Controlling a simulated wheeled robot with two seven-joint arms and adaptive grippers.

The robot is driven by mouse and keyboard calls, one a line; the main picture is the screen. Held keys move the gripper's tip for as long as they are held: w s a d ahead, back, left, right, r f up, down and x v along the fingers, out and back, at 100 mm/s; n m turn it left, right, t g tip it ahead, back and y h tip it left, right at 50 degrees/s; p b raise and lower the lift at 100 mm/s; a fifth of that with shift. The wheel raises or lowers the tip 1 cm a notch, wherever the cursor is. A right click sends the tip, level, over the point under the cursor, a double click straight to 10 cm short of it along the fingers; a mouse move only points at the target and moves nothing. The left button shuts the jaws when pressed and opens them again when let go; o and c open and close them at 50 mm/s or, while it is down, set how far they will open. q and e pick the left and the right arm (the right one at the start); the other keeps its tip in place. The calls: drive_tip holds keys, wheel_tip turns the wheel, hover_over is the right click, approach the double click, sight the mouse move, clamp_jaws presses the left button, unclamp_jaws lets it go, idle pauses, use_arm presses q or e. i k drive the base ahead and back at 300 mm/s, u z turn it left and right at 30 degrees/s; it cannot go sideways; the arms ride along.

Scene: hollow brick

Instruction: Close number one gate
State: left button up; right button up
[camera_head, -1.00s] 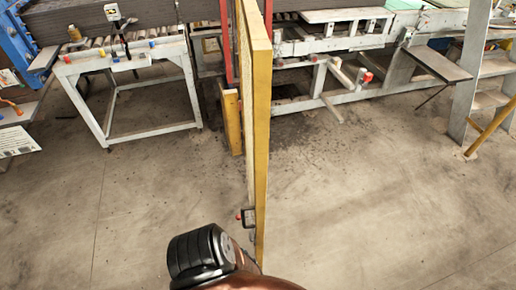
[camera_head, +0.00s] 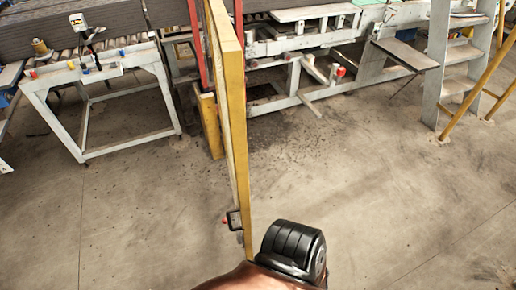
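The gate (camera_head: 231,110) is a tall yellow-edged panel standing upright, seen almost edge-on near the middle of the head view. A dark latch-like fitting (camera_head: 234,220) with a red tip is on its left face near the bottom of the picture. The gate's far end meets a red post and a short yellow post (camera_head: 210,125). No number on the gate can be read. A black ribbed part of my own arm with a copper-coloured link shows at the bottom, just right of the gate's lower end. I cannot tell whether it touches the gate. No gripper fingers are visible.
A white roller-conveyor frame (camera_head: 125,150) stands at the left. A long machine frame (camera_head: 300,95) runs across the back. A ladder-like stair (camera_head: 458,75) with yellow rails is at the right. Bare concrete floor (camera_head: 385,190) lies open on both sides of the gate.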

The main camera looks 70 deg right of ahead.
sight(226, 60)
drive_tip(key=z, duration=0.05)
drive_tip(key=i, duration=0.95)
drive_tip(key=z, duration=2.5)
drive_tip(key=i, duration=0.2)
drive_tip(key=u, duration=0.95)
drive_tip(key=k, duration=0.35)
drive_tip(key=z, duration=1.15)
